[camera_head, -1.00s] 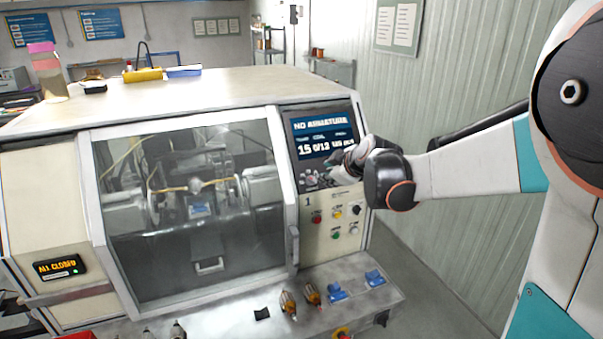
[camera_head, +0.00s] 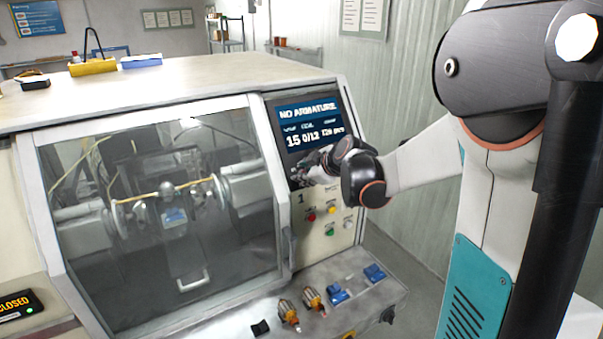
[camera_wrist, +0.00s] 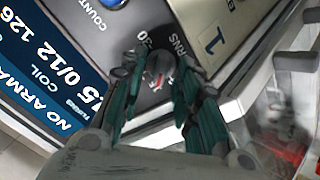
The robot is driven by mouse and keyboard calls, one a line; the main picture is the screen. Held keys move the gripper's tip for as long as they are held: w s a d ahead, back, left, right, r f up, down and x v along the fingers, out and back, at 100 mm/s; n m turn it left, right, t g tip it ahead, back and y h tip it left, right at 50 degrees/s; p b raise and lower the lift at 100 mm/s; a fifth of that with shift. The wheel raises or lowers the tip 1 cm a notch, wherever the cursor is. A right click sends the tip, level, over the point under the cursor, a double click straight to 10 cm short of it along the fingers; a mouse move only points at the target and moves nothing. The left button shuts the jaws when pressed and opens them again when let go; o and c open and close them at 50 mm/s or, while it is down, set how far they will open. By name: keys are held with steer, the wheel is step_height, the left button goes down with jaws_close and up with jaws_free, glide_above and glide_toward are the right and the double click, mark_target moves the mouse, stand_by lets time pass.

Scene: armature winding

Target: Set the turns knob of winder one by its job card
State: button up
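Winder one (camera_head: 150,108) is the pale machine with a large window and a "1" on its right panel. Its screen (camera_head: 308,120) reads NO ARMATURE, 15 and 0/12; it also shows in the wrist view (camera_wrist: 42,70). The turns knob (camera_wrist: 158,66) is a small grey knob with TURNS and numbers printed around it. My gripper (camera_wrist: 160,76) has its teal-padded fingers on either side of the knob, apart, with a narrow space around it; contact is not clear. In the head view my gripper (camera_head: 318,163) hides the knob. No job card for it is readable.
Red, yellow and green buttons (camera_head: 330,231) sit just below my gripper. Copper-coloured parts (camera_head: 288,311) and blue parts (camera_head: 337,292) stand on the front ledge. A yellow tray (camera_head: 93,66) is on the machine top. A ribbed wall lies behind, right.

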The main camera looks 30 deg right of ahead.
steer(key=shift+s, duration=0.1)
jaws_close()
steer(key=shift+m, duration=0.3)
steer(key=m+b, duration=0.2)
steer(key=m, duration=0.6)
steer(key=m+b, duration=0.2)
steer(key=m, duration=0.7)
steer(key=d+m+b, duration=0.1)
steer(key=m+b, duration=0.2)
steer(key=m, duration=0.6)
steer(key=shift+s+f, duration=0.15)
steer(key=shift+f, duration=0.05)
steer(key=shift+m, duration=0.3)
jaws_free()
